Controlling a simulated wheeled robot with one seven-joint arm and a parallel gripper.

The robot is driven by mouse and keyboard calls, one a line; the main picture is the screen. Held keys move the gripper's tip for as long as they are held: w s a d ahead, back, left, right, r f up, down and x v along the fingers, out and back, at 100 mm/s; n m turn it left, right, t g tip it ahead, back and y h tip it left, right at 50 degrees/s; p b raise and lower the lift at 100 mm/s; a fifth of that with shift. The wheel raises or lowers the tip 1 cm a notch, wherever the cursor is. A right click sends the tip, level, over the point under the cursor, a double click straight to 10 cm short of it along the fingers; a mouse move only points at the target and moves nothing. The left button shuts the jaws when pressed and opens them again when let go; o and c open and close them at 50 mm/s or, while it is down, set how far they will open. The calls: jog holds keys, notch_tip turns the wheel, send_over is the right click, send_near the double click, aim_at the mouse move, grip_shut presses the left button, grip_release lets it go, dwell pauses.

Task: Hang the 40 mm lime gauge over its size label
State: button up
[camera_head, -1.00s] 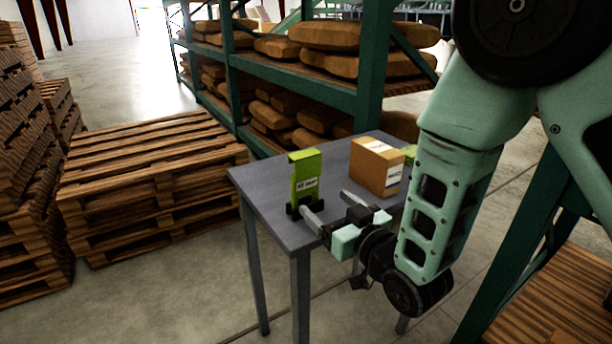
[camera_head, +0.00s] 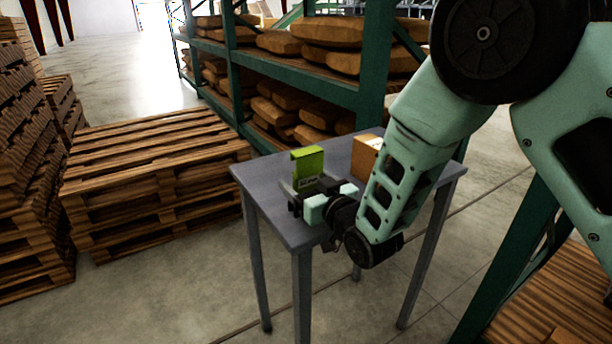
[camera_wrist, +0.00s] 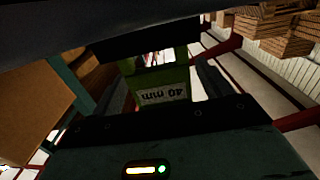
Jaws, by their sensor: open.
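The lime gauge (camera_head: 308,163) stands upright on the grey table (camera_head: 262,188). Its white label reads "40 mm" in the wrist view (camera_wrist: 163,93), where it appears upside down. My gripper (camera_head: 306,187) is low over the table at the gauge, its jaws open. In the wrist view my gripper (camera_wrist: 163,90) has one finger at each side of the gauge; I cannot tell whether either touches it. My gripper hides the gauge's lower part in the head view. The size label for hanging cannot be made out.
A cardboard box (camera_head: 366,158) stands on the table right of the gauge, partly behind my arm. A green rack (camera_head: 290,77) with brown sacks is behind the table. Wooden pallets (camera_head: 150,165) are stacked to the left. The table's left part is clear.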

aim_at(311, 165)
jog(key=c, duration=0.9)
jog(key=shift+r, duration=0.1)
jog(key=shift+r+p, duration=1.3)
jog(key=shift+r, duration=1.15)
jog(key=shift+b+v, duration=1.65)
jog(key=shift+v, duration=4.35)
jog(key=shift+f, duration=0.1)
